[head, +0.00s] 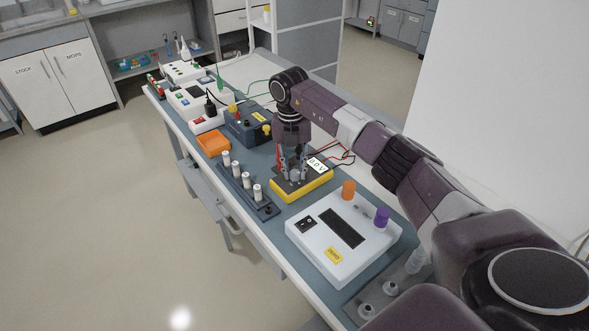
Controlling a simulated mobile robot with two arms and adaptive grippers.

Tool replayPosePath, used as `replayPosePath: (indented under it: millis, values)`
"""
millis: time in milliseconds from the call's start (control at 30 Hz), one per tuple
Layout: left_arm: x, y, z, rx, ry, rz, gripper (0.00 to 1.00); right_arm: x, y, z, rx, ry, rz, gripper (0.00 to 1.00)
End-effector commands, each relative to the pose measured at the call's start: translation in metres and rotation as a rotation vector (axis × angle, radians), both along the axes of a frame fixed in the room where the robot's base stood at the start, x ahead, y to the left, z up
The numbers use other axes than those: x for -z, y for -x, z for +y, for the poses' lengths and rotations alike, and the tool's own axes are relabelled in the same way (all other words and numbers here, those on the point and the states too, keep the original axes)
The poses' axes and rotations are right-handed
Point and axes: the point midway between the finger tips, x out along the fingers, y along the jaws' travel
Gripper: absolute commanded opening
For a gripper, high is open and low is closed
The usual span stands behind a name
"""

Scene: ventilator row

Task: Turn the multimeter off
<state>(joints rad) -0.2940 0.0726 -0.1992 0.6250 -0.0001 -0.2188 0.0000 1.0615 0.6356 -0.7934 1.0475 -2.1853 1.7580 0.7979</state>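The multimeter (286,197), with a yellow case and a dark face, lies on the blue bench mat. Its tilted white display (317,165) reads "0.0 V". My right gripper (294,172) points down over the middle of the multimeter's face, at a grey dial there. Its fingertips are at or very close to the dial. The gripper partly hides the dial, so I cannot see its setting or whether the fingers grip it. Red and dark leads run near the multimeter. My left gripper is not in view.
A white box with orange and purple knobs (322,258) stands in front of the multimeter. A rack with several white-topped posts (247,190) is to its left. A dark blue power unit (246,127) and an orange tray (213,143) stand behind. A white panel (500,110) rises at right.

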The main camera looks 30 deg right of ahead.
Motion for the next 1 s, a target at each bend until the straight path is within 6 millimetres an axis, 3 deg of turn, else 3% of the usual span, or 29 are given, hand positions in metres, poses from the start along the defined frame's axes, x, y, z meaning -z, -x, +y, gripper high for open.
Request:
replayPosePath:
  millis: [167, 567, 1000]
  values:
    - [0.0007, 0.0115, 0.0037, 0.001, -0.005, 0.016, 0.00, -0.0005, 0.0002, -0.0002, 0.000, 0.001, 0.001, 0.00]
    - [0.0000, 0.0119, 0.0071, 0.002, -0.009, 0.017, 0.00, -0.0016, 0.0001, -0.0007, -0.085, 0.001, 0.002, 0.00]
    - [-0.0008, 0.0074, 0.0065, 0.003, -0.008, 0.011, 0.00, -0.0012, 0.0007, -0.0013, -0.447, 0.001, 0.002, 0.00]
